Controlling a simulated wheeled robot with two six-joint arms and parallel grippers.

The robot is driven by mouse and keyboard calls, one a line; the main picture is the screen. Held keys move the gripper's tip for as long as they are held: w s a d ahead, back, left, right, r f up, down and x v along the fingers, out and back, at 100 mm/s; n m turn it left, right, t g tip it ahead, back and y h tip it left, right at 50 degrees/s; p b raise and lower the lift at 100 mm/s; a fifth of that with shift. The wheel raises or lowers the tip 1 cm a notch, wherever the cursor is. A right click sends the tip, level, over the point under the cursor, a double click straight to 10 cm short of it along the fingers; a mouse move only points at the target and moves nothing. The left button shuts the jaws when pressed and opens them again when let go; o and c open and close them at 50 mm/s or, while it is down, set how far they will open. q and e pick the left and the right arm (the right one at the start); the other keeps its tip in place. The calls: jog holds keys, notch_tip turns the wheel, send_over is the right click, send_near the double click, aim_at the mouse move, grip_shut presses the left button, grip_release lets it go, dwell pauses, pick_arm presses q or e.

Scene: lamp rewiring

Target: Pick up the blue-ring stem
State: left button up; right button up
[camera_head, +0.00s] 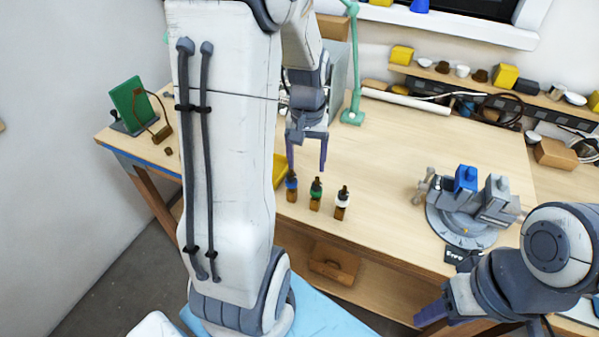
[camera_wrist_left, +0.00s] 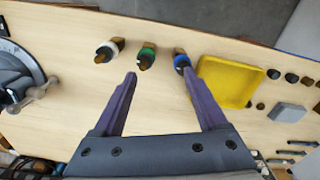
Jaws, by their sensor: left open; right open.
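The blue-ring stem (camera_head: 291,187) stands at the left end of a short row near the table's front edge, beside the green-ring stem (camera_head: 316,191) and the white-ring stem (camera_head: 342,200). My left gripper (camera_head: 307,167) is open, empty and pointing down above the row. In the left wrist view, the blue-ring stem (camera_wrist_left: 182,63) shows just past the right fingertip of my left gripper (camera_wrist_left: 160,75), not between the fingers. The green-ring stem (camera_wrist_left: 147,57) lies beyond the gap. My right gripper (camera_head: 430,313) is open at the lower right, partly hidden, away from the stems.
A yellow tray (camera_wrist_left: 230,82) lies close beside the blue-ring stem. A grey vise on a round base (camera_head: 465,218) stands at the right. A green lamp stand (camera_head: 353,105) is behind. The table's middle is clear.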

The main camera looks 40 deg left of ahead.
aim_at(292, 176)
pick_arm(q)
jog(key=a, duration=0.1)
jog(key=a+n, duration=0.1)
jog(key=a, duration=0.1)
jog(key=shift+s+a+p, duration=0.3)
jog(key=shift+a, duration=0.1)
jog(key=f, duration=0.4)
jog(key=shift+a+f+p, duration=0.2)
jog(key=shift+f+p, duration=0.05)
jog(key=shift+p, duration=0.05)
jog(key=f+p, duration=0.1)
jog(key=f, duration=0.1)
jog(key=f+p, duration=0.1)
jog(key=f, duration=0.2)
jog(key=shift+w+a, duration=0.15)
jog(key=shift+w, duration=0.05)
jog(key=shift+f, duration=0.4)
jog(key=shift+w, duration=0.1)
grip_shut()
